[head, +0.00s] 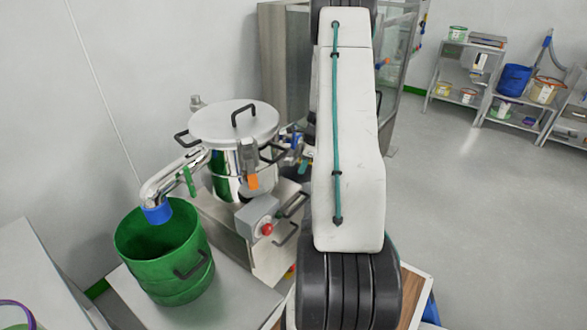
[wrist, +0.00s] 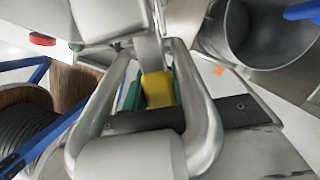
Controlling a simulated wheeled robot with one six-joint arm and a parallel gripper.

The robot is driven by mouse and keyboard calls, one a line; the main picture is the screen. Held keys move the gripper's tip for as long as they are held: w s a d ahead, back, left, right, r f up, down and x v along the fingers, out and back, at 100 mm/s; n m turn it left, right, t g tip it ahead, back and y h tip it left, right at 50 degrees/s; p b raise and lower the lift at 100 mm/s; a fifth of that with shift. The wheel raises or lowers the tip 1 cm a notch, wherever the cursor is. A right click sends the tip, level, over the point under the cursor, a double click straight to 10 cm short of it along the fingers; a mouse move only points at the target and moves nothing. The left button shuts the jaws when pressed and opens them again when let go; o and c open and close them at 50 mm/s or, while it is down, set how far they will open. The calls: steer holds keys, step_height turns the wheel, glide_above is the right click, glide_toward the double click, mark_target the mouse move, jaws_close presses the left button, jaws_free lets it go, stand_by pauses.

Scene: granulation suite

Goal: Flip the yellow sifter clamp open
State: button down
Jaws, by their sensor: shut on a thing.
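The sifter (head: 233,165) is a shiny steel drum with a pale lid and black handles, standing left of my arm in the head view. In the wrist view, the yellow clamp piece (wrist: 158,90) sits between the teal fingertips of my gripper (wrist: 154,88). The gripper is shut on it, with a grey metal bar just beyond. The yellow clamp is not clearly seen in the head view, where my arm covers the area right of the drum. An orange-tipped latch (head: 253,182) hangs on the drum's front.
A green bucket (head: 165,250) stands below the sifter's blue-tipped spout (head: 157,212). A grey control box with a red button (head: 267,229) is below the drum. Shelves with tubs (head: 515,82) stand at the far right. The floor (head: 470,210) between is clear.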

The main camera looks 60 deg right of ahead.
steer(key=shift+d+r+g, duration=0.15)
steer(key=shift+r+g, duration=0.05)
steer(key=shift+g, duration=0.1)
steer(key=shift+w+r, duration=0.1)
steer(key=shift+w, duration=0.05)
steer(key=c, duration=1.2)
jaws_free()
steer(key=shift+c, duration=0.2)
steer(key=shift+o, duration=0.6)
steer(key=shift+w+a, duration=0.1)
steer(key=shift+a, duration=0.15)
steer(key=shift+d, duration=0.1)
steer(key=shift+s, duration=0.2)
steer(key=shift+d+r, duration=0.1)
steer(key=shift+r, duration=0.25)
steer(key=v, duration=0.7)
